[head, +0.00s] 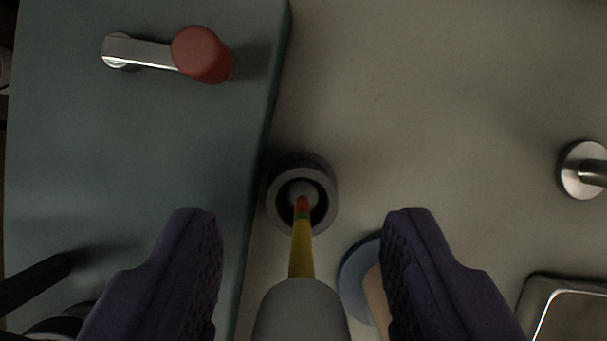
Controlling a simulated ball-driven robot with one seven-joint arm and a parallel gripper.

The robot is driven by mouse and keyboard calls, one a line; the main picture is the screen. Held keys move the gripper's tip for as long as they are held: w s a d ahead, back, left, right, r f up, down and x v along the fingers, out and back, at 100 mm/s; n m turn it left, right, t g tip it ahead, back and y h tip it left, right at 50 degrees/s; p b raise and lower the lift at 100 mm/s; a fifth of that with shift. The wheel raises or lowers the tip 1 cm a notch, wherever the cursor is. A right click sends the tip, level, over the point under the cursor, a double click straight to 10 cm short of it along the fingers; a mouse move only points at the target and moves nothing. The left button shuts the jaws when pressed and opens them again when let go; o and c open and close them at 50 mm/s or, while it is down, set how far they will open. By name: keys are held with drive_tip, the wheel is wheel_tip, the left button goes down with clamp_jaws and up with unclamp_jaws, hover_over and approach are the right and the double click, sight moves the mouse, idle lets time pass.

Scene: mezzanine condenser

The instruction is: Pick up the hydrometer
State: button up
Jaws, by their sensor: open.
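One end of the stem lies over the opening of a grey round holder (275,200); the other meets a wider pale grey part (302,312) at the bottom edge. How deep the far end sits in the holder I cannot tell. My gripper (301,220) is open, with its two purple fingers to the left and right of the hydrometer. Both fingers look apart from it. The lower end of the grey part is cut off by the frame.
A teal panel (130,160) with a red-knobbed lever (203,54) fills the left. A blue round thing (356,278) is partly hidden behind the right finger. A metal knob (583,170) and metal tray (532,305) are at right. The upper middle surface is clear.

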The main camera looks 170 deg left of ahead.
drive_tip(key=shift+w+f, duration=0.2)
drive_tip(key=shift+f, duration=0.15)
drive_tip(key=shift+r, duration=0.1)
drive_tip(key=shift+c, duration=0.3)
clamp_jaws()
